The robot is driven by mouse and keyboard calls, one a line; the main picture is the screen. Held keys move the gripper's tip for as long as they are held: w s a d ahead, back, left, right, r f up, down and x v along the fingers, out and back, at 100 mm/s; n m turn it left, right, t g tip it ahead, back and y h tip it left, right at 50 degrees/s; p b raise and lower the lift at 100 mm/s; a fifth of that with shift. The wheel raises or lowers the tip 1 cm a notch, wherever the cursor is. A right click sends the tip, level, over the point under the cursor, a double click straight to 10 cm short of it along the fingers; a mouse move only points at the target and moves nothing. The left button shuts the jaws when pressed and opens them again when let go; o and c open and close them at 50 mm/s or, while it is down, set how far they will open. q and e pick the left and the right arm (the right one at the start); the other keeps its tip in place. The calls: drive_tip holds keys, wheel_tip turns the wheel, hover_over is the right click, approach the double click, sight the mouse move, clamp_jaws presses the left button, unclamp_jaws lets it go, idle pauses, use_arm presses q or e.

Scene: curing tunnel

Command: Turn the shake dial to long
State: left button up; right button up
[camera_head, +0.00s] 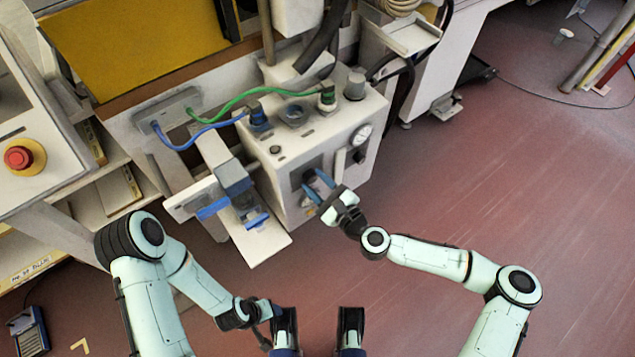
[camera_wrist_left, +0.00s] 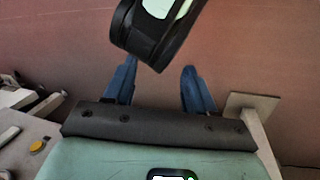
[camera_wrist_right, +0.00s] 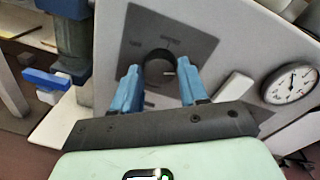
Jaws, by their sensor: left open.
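The shake dial (camera_wrist_right: 160,68) is a round black knob on a dark square plate (camera_wrist_right: 190,45) on the pale machine's front. A light mark shows at the dial's lower right; the small labels around it are too blurred to read. My right gripper (camera_wrist_right: 158,75) is open, its blue fingers on either side of the dial with narrow gaps visible. In the head view, my right gripper (camera_head: 319,186) reaches the machine's front and partly hides the dial. My left gripper (camera_wrist_left: 160,68) is open and empty, low over the floor, away from the machine.
A pressure gauge (camera_wrist_right: 290,83) and a pale lever (camera_wrist_right: 233,86) sit right of the plate. A blue-handled clamp fixture (camera_head: 240,200) stands left of the machine box (camera_head: 275,160). A red emergency button (camera_head: 18,157) is at far left.

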drive_tip(key=shift+o, duration=1.2)
use_arm(q)
drive_tip(key=shift+s+d+r+g+p, duration=0.25)
drive_tip(key=shift+s+r+p, duration=0.15)
drive_tip(key=shift+s, duration=0.15)
drive_tip(key=shift+s+d+r+g+p, duration=0.15)
drive_tip(key=shift+s+d+r+p, duration=0.1)
drive_tip(key=shift+s+r, duration=0.2)
use_arm(e)
drive_tip(key=v, duration=1.3)
drive_tip(key=shift+s, duration=0.2)
